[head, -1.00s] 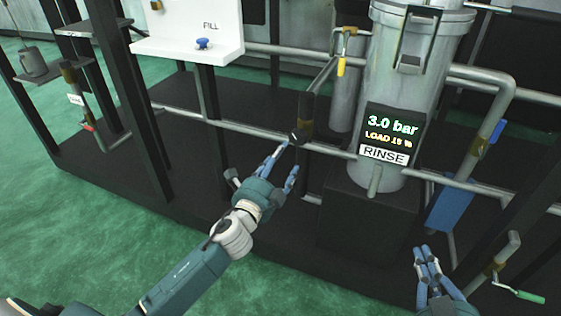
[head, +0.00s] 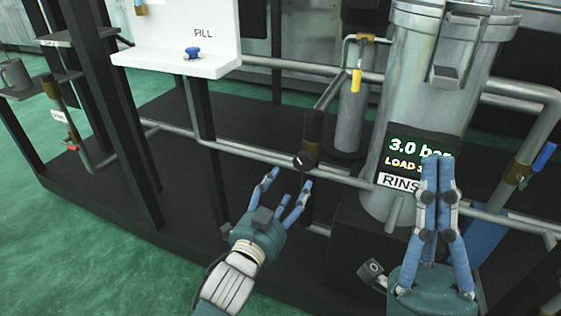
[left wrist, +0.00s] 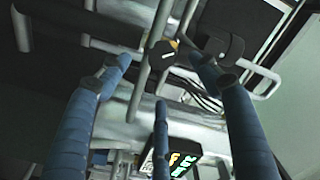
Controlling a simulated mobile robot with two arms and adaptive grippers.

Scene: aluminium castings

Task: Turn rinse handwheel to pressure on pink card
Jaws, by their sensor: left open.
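A small dark round knob (head: 305,161) sits on a brown-collared valve in the pipe left of the rinse vessel; it may be the rinse handwheel. The display (head: 405,150) on the vessel reads 3.0 bar above a RINSE label (head: 394,182); my right gripper partly covers it. My left gripper (head: 288,182) is open and empty, just below and in front of the knob, apart from it. In the left wrist view a dark knob-like part (left wrist: 161,54) lies between the spread fingers. My right gripper (head: 437,162) is shut, with no object seen in it. No pink card is in view.
A grey pipe (head: 255,153) runs across behind my left gripper. A white panel (head: 180,35) marked FILL has a blue knob (head: 193,53). A yellow-handled valve (head: 356,80) stands behind. Dark posts (head: 125,110) rise at left. Green floor (head: 110,255) is clear at lower left.

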